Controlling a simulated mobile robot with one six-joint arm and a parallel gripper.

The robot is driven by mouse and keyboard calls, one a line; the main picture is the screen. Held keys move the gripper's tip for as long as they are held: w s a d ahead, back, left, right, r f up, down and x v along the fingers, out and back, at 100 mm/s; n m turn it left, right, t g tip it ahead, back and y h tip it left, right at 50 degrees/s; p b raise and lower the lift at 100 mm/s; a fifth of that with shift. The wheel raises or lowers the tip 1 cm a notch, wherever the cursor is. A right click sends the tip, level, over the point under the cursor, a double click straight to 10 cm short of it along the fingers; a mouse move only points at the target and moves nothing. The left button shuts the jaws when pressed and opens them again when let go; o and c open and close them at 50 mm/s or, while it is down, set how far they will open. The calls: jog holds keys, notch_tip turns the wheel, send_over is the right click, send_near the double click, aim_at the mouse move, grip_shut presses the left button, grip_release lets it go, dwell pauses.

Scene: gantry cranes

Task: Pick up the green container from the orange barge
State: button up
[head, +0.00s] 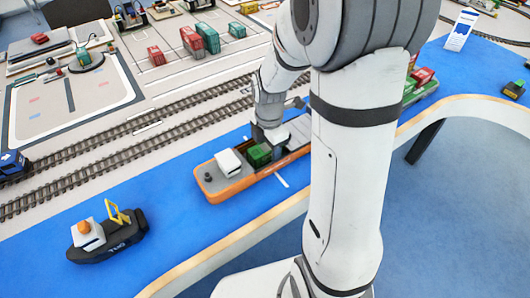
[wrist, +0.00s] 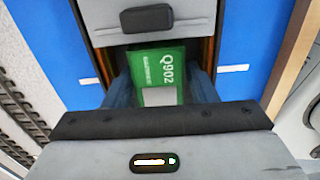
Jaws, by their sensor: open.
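The orange barge (head: 238,189) floats on the blue strip, with a white cabin block at its left end. The green container (head: 258,155) sits in its hold, just right of that block. My gripper (head: 271,143) is down at the hold, by the container. In the wrist view my open gripper (wrist: 162,92) has one dark finger on either side of the container. Whether the fingers touch it cannot be told. My arm hides the barge's right part.
A black tug (head: 108,240) with a white cabin stands at the front left. Rail tracks (head: 150,140) run behind the barge. Red and green containers (head: 207,38) stand on the quay. More containers (head: 421,77) show right of my arm.

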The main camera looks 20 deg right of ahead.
jog(key=shift+c, duration=0.3)
jog(key=c, duration=0.7)
